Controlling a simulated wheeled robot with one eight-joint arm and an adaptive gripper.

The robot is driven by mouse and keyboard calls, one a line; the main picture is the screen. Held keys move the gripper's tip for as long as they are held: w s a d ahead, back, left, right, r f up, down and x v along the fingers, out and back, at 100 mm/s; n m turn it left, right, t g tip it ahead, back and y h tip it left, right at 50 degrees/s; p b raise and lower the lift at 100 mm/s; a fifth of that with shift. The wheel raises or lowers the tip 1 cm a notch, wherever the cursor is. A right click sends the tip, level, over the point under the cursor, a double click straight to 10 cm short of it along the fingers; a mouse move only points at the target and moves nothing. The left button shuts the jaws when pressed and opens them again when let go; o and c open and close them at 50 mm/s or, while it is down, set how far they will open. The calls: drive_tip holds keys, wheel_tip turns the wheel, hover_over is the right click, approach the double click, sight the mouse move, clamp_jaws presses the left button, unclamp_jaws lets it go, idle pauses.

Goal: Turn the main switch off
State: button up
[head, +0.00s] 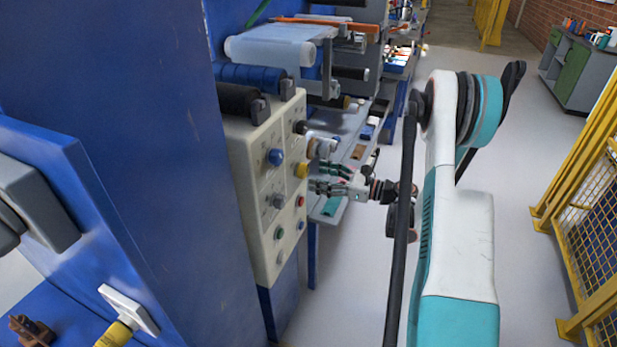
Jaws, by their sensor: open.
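A cream control panel (262,245) on the blue machine carries several knobs and buttons. The labels are too small to read, so I cannot tell which one is the main switch. My gripper (322,178) is open, just right of the panel near the yellow knob and red button. Its fingers point left toward the panel. I cannot tell whether a fingertip touches anything.
Blue (245,75) and black rollers (240,99) sit above the panel. A workbench (350,150) with small items stands behind my gripper. A yellow fence (585,215) lines the right. A yellow-handled tool (115,335) lies at lower left. The grey floor (535,150) is clear.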

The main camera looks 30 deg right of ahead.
sight(307, 172)
drive_tip(key=shift+b+x, duration=0.45)
drive_tip(key=shift+x, duration=1.85)
drive_tip(key=c, duration=1)
